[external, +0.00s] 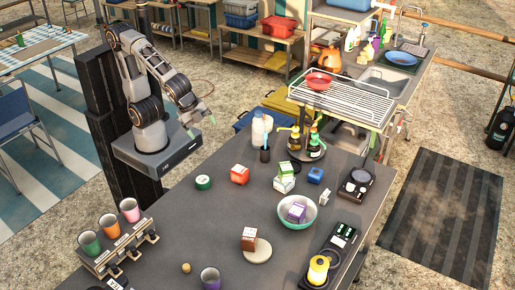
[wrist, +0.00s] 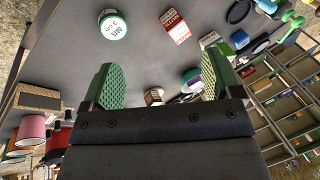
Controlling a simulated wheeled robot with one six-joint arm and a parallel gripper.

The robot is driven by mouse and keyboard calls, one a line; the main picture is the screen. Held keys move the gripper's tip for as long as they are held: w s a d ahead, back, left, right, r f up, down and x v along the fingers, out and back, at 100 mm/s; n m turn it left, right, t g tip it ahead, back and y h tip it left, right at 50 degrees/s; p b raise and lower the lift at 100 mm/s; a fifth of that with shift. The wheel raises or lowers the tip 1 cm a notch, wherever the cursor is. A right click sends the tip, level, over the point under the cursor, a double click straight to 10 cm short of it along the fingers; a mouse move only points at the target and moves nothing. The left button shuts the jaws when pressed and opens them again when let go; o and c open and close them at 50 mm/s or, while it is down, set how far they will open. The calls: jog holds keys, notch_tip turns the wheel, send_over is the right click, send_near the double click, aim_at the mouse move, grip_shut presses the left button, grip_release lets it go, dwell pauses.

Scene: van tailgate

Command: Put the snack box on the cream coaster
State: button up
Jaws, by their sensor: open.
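A small brown box (external: 249,239) with a pale marking stands upright at the back-left part of the round cream coaster (external: 260,256). It overlaps the coaster in the picture; I cannot tell how fully it rests on it. A red-and-white box (external: 239,174) stands farther back on the table. I cannot read which box is the snack box. My gripper (external: 200,125) is open and empty, raised near my base and away from the boxes. In the wrist view, the brown box (wrist: 153,97) and the red box (wrist: 176,27) show beyond the open fingers (wrist: 161,78).
A teal bowl (external: 288,222) holds a purple box. The table's middle-left is clear.

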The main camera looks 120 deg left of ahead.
jog(key=s+n+h, duration=0.1)
jog(key=s+n, duration=0.2)
jog(key=s+d+n+h, duration=0.1)
jog(key=s+n, duration=0.1)
jog(key=shift+s+r+t+h, duration=0.1)
jog(key=shift+s+t+h, duration=0.05)
jog(key=shift+t+h, duration=0.15)
